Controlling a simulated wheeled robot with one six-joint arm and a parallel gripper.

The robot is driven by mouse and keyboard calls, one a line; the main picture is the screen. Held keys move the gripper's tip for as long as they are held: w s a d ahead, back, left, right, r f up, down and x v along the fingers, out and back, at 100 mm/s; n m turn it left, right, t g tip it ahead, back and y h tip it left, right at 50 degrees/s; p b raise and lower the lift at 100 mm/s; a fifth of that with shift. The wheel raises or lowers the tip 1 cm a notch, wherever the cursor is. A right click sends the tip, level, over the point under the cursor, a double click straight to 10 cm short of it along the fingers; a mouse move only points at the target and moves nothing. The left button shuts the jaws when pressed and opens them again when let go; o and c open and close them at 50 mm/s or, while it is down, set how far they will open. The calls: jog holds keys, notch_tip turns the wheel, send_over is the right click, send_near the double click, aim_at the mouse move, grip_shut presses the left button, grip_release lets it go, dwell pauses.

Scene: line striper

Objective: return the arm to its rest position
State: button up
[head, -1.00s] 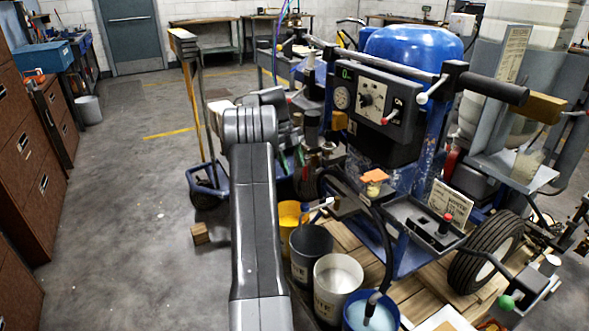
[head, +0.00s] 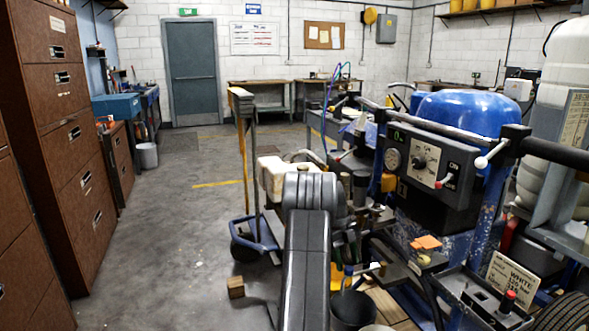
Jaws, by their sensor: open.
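My arm (head: 307,265) rises from the bottom edge of the head view, left of the line striper. Its dark grey upper link ends in a ribbed joint (head: 315,190) in front of the machine's left side. The links beyond that joint are hidden behind it, and I cannot make out my gripper or its fingers. The line striper stands on the right, with a blue tank (head: 466,113), a grey control panel (head: 430,165) and a dark handlebar (head: 560,152).
A small wooden block (head: 236,287) lies on the floor left of my arm. A blue-based cart (head: 255,240) stands behind it. Brown filing cabinets (head: 62,130) line the left side. The floor (head: 165,240) between cabinets and cart is mostly clear. A dark bucket (head: 352,310) is close on my arm's right.

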jog(key=shift+x, duration=1.2)
jog(key=shift+s, duration=0.1)
jog(key=shift+r, duration=0.1)
